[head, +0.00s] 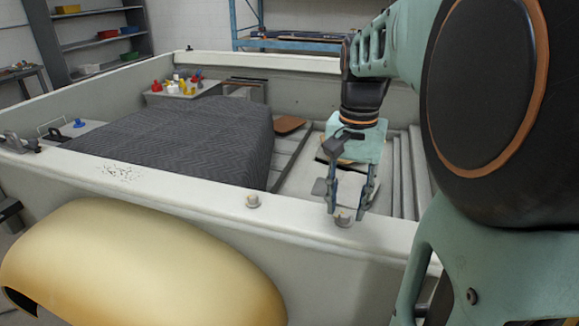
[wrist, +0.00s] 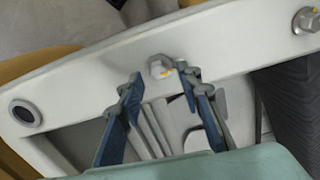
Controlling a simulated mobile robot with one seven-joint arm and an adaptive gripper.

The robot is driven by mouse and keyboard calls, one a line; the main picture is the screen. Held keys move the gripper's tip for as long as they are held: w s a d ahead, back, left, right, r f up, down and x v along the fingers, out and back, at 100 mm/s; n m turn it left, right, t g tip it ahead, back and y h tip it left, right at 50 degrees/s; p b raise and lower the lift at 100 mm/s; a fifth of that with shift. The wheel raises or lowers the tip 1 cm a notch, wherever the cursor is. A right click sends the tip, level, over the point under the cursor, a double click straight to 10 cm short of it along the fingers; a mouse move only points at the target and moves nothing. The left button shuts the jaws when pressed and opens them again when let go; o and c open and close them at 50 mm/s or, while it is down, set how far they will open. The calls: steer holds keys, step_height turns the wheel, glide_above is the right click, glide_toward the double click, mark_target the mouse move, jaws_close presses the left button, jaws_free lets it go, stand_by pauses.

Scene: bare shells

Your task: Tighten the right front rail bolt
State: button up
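Two hex bolts sit along the top of the pale front rail (head: 190,195). The right one (head: 344,217) is just below my gripper (head: 347,205), partly behind its fingertips. In the wrist view the same bolt (wrist: 160,66) has a yellow mark and lies just ahead of and between the fingertips of my gripper (wrist: 160,82). The fingers are apart, with a gap on both sides of the bolt; I see no contact. The other bolt (head: 253,201) stands to the left on the rail and shows at the upper right in the wrist view (wrist: 305,20).
A dark quilted cover (head: 180,135) fills the left of the shell. Behind it a box top (head: 180,90) holds colored bottles. A yellow rounded fender (head: 140,265) bulges before the rail. A round dark fitting (wrist: 25,113) sits in the rail at left in the wrist view.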

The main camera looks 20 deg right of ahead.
mark_target(345, 213)
step_height(345, 213, up, 11)
stand_by(0.3)
steer(key=shift+f, duration=0.1)
